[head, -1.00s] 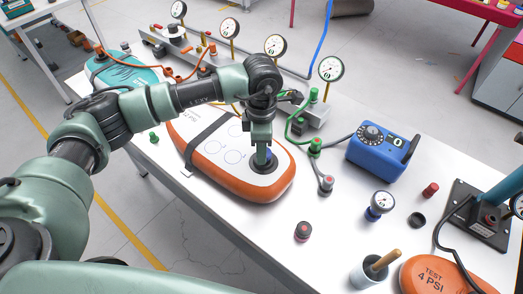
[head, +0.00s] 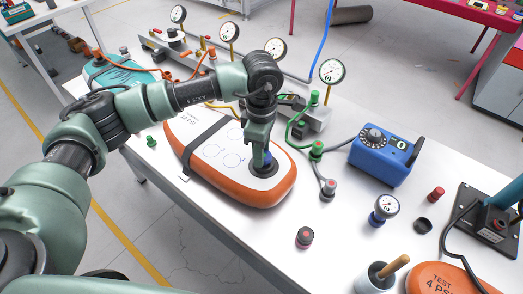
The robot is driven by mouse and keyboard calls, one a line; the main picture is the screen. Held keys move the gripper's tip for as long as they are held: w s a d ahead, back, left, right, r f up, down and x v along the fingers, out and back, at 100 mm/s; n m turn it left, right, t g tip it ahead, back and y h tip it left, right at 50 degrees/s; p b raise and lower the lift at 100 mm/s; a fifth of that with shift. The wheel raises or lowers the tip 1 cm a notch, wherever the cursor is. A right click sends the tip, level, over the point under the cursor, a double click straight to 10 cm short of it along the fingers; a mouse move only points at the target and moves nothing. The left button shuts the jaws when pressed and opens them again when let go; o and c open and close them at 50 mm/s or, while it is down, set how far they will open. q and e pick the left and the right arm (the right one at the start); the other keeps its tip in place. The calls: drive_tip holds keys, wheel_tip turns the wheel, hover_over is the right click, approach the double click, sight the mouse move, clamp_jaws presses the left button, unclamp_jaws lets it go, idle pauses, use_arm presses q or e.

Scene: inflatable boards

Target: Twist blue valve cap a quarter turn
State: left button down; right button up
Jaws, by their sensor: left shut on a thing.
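The blue valve cap (head: 268,160) sits in the dark valve ring (head: 265,171) near the front end of the orange-and-white inflatable board (head: 222,157). My left gripper (head: 262,160) points down from above and is shut on the blue cap. Its fingers hide much of the cap, so its turn angle cannot be read. A dark strap (head: 207,138) crosses the board. My right gripper is not in view.
A blue pump box (head: 381,155) stands right of the board. A row of pressure gauges (head: 331,71) stands behind. A green fitting (head: 317,148), a small gauge (head: 386,207), a dark red-topped cap (head: 305,237) and a cup (head: 375,276) stand nearby.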

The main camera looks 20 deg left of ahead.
use_arm(q)
drive_tip(key=shift+w+f+m+b, duration=0.1)
drive_tip(key=shift+f+m+b, duration=0.05)
drive_tip(key=shift+m+b, duration=1.65)
drive_tip(key=shift+m, duration=0.6)
drive_tip(key=c, duration=0.9)
unclamp_jaws()
drive_tip(key=shift+o, duration=0.2)
drive_tip(key=shift+r, duration=0.2)
